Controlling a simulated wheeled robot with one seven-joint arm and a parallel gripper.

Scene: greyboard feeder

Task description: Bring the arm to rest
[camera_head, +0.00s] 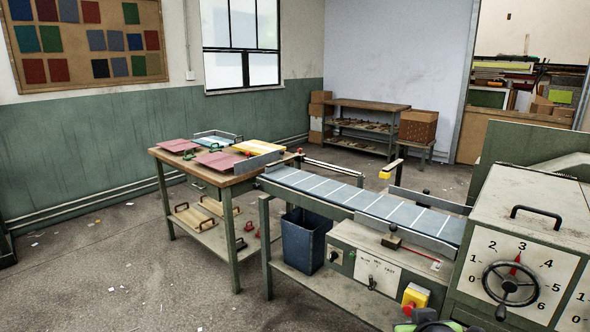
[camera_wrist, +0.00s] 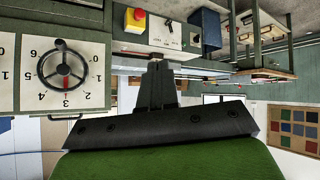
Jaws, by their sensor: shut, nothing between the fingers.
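My gripper (camera_wrist: 157,70) shows in the wrist view as a dark block with its fingers shut together, and nothing is between them. The wrist view is upside down, with my green and black wrist filling its lower part. Past the fingertips are the feeder's control panel (camera_wrist: 168,33) and dial wheel (camera_wrist: 62,70); I see no clear contact. In the head view only a small dark and green part of my arm shows at the bottom edge, and I cannot make out the fingertips there.
The feeder's conveyor bed (camera_head: 370,202) runs across the middle, beside the grey dial housing (camera_head: 530,215). A worktable (camera_head: 225,182) with coloured boards stands left of it. A blue bin (camera_head: 305,240) sits under the conveyor. The floor (camera_head: 120,255) at left is open, with small scraps.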

